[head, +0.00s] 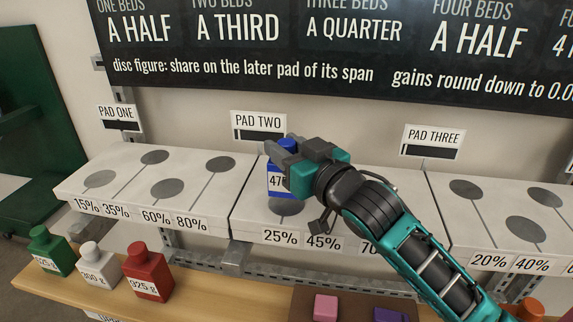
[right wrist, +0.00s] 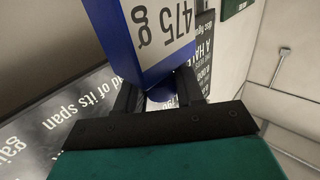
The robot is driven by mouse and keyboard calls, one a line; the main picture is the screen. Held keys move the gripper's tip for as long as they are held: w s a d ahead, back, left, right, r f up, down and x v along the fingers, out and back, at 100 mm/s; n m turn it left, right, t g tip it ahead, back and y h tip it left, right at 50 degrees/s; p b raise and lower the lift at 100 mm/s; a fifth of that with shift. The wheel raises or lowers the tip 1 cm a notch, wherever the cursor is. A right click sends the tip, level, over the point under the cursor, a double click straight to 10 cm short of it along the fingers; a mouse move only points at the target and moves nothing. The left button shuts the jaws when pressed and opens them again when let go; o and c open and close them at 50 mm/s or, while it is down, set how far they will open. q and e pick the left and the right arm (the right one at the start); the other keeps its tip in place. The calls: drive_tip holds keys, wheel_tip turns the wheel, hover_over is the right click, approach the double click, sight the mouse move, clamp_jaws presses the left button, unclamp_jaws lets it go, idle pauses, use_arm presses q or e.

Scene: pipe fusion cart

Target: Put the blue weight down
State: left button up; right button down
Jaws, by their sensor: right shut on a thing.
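The blue weight (head: 281,184) is a blue block with a white label and a narrower top. It is at the left part of the pad two shelf (head: 240,221), over or on the disc (head: 287,208) above the 25% label. I cannot tell whether its base touches the disc. My right gripper (head: 284,150) is shut on its top. In the right wrist view the blue weight (right wrist: 150,40) shows a "475 g" label, its neck between the fingers (right wrist: 160,92). My left gripper is not in view.
Green (head: 50,250), white (head: 98,265) and red (head: 149,272) weights stand on the wooden table in front. Pad one (head: 120,200) at left and pad three (head: 480,180) at right have bare discs. A black sign board (head: 330,50) hangs behind.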

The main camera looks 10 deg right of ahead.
wheel_tip(320, 180, down, 2)
drive_tip(key=shift+f, duration=0.5)
drive_tip(key=c, duration=0.7)
unclamp_jaws()
use_arm(q)
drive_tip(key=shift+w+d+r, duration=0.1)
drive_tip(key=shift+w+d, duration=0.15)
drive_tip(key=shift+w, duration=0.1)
drive_tip(key=shift+b, duration=0.3)
use_arm(e)
drive_tip(key=v, duration=1.2)
